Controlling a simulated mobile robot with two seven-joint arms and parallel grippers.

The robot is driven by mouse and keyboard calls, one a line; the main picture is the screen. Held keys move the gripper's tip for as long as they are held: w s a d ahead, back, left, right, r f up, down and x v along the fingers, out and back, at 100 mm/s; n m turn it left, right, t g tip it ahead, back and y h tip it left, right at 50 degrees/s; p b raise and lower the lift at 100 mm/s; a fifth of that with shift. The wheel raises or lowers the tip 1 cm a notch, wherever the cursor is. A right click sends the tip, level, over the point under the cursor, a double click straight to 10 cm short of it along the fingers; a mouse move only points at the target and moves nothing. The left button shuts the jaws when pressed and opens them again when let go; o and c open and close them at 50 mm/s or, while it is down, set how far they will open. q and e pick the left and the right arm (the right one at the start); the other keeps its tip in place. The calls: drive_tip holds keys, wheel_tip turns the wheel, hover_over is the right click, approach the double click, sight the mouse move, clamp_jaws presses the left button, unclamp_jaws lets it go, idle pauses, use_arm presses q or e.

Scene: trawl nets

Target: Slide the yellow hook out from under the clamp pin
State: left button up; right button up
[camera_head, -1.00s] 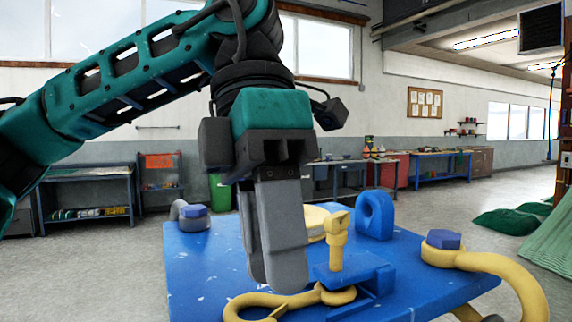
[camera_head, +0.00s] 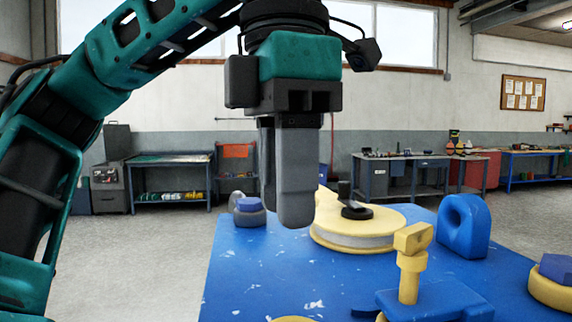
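The yellow clamp pin (camera_head: 410,265) stands upright in the blue clamp (camera_head: 440,300) on the blue table, at the lower right. Only a thin yellow sliver (camera_head: 293,319) shows at the bottom edge, left of the clamp; it is probably part of the yellow hook. The rest of the hook is out of view, so its place under the pin cannot be seen. My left gripper (camera_head: 284,215) points down above the table, left of the pin and apart from it. Its grey fingers overlap in this view, hiding any gap, and no object shows at the tips. My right gripper is not in view.
A round yellow-rimmed disc (camera_head: 365,235) with a black knob lies behind the clamp. A blue lug with a hole (camera_head: 464,226) stands to its right. The blue table's (camera_head: 255,275) left part is clear.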

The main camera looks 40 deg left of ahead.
use_arm(q)
wheel_tip(320, 180, down, 11)
drive_tip(key=shift+d+f+b, duration=0.1)
drive_tip(key=shift+b, duration=0.45)
drive_tip(key=shift+c, duration=0.4)
clamp_jaws()
